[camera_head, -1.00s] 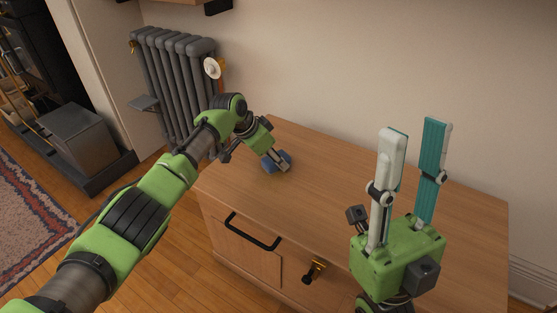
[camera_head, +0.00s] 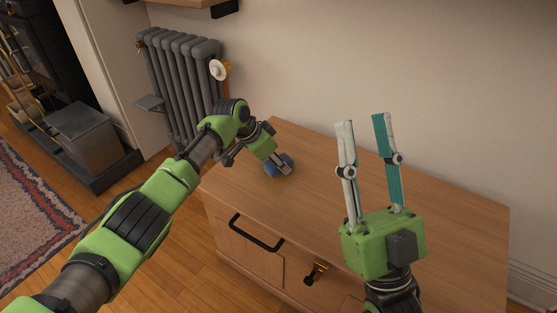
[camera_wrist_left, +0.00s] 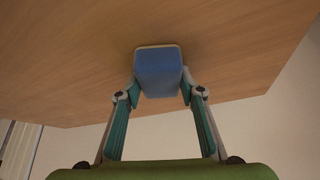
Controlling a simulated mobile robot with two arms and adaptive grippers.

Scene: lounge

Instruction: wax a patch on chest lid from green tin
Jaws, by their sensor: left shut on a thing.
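The wooden chest (camera_head: 440,205) has a flat, bare brown lid that fills the middle of the head view; it also shows in the left wrist view (camera_wrist_left: 70,70). My left gripper (camera_head: 284,168) is shut on a blue block (camera_head: 271,168) at the lid's left part. In the left wrist view the blue block (camera_wrist_left: 158,75) sits between both fingertips, its pale-edged far face at or very near the lid. Whether it touches cannot be told. My right gripper (camera_head: 362,119) is open and empty, fingers pointing up, in front of the lid. No green tin is in view.
A grey radiator (camera_head: 180,80) stands against the wall behind the chest's left end.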

